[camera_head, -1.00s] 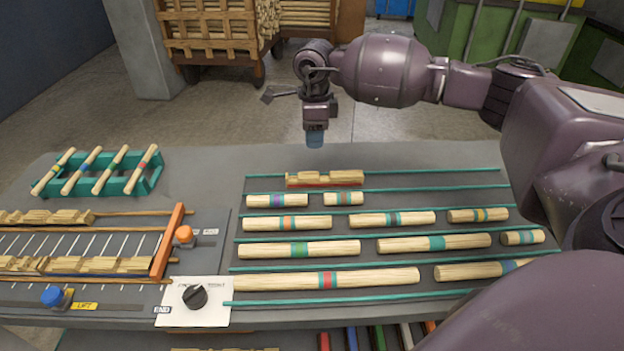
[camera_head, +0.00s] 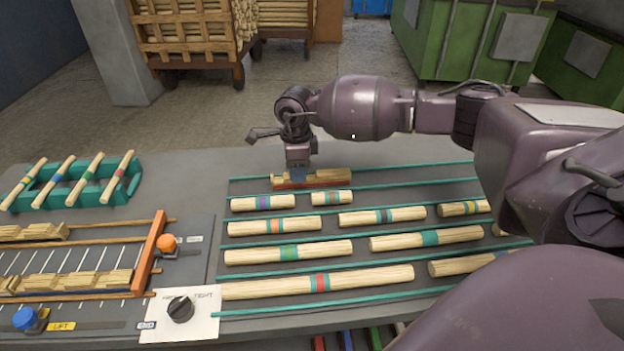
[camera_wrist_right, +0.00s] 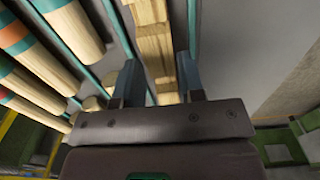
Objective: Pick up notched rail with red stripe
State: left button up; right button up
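The notched rail with the red stripe (camera_head: 330,177) lies at the back row of the rack, notches up, its red stripe along the near lower side. My right gripper (camera_head: 299,174) is down over the left part of this rail. In the right wrist view the two blue-grey fingers of my right gripper (camera_wrist_right: 159,75) are apart, one on each side of the pale notched rail (camera_wrist_right: 152,38). Whether either finger touches it cannot be told. The fingers hide part of the rail in the head view. My left gripper is not in view.
Round wooden rods with coloured bands, such as the red-banded one (camera_head: 345,280), lie in rows between green rails nearer me. A teal rack (camera_head: 92,197) with several sticks stands at left. A slatted track with an orange bar (camera_head: 150,250) and a knob box (camera_head: 200,325) are front left.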

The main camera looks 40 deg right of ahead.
notch_tip(320, 180, down, 2)
jog(key=shift+f, duration=0.25)
jog(key=c, duration=0.6)
jog(key=shift+r, duration=0.1)
jog(key=shift+r, duration=0.15)
notch_tip(320, 180, up, 20)
jog(key=p, duration=0.1)
jog(key=shift+f+p, duration=0.2)
jog(key=shift+p, duration=0.15)
